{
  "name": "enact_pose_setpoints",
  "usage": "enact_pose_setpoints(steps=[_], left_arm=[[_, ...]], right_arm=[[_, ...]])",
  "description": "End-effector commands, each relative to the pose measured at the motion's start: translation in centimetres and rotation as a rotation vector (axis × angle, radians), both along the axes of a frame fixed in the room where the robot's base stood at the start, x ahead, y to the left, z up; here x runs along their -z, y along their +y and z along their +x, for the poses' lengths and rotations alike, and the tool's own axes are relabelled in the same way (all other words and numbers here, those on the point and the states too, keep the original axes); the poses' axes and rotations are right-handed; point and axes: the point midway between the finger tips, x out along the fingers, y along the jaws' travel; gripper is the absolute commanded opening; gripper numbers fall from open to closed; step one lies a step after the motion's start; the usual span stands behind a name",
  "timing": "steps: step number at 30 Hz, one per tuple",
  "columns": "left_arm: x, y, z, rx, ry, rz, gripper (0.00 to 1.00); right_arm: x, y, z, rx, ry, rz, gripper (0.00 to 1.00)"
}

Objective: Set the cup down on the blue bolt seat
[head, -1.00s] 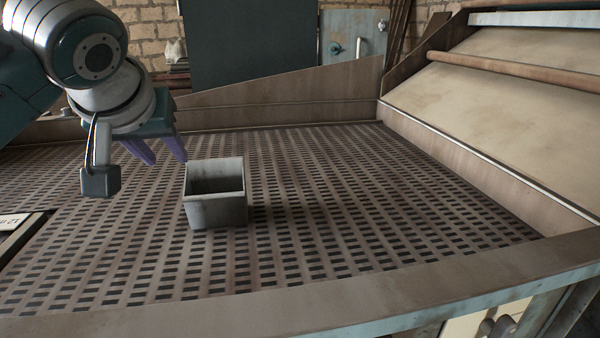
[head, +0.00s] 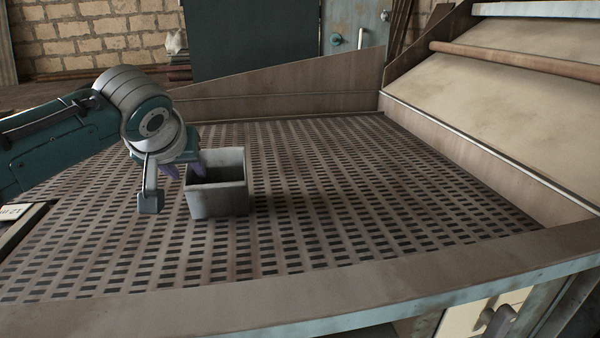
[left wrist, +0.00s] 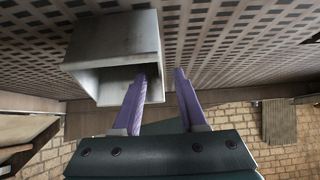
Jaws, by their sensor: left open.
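The cup is a grey, square, open-topped box (head: 222,201) standing upright on the perforated tabletop in the head view. It also shows at the upper left of the left wrist view (left wrist: 112,45), its opening facing the gripper. My left gripper (head: 186,172) is open at the cup's left side. In the left wrist view its purple fingers (left wrist: 160,76) appear on either side of one cup wall, one finger over the opening and the other outside. Whether they touch the wall cannot be told. No blue bolt seat shows in these views. My right gripper is not in view.
The perforated tabletop (head: 360,210) is clear right of the cup. A raised front rim (head: 330,302) and a sloping back board (head: 300,88) border it. A slanted panel (head: 520,95) rises at the right. A dark-framed item (head: 22,228) lies at the left edge.

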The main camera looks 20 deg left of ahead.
Motion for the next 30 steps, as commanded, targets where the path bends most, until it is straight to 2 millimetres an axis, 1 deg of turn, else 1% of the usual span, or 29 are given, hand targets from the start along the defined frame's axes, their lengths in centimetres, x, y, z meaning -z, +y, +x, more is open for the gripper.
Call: enact_pose_setpoints(steps=[7,8,18,30], left_arm=[[0.06,0.03,0.1,0.001,0.0,-0.001,0.41],[0.06,0.03,0.09,0.001,0.0,-0.001,0.39],[0.06,0.04,0.07,0.0,0.0,0.0,0.01],[0.04,0.04,0.07,0.0,0.0,0.0,0.0]], right_arm=[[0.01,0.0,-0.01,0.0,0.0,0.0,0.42],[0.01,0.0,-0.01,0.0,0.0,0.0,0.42],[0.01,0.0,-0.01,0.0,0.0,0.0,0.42],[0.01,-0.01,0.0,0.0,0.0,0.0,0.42]])
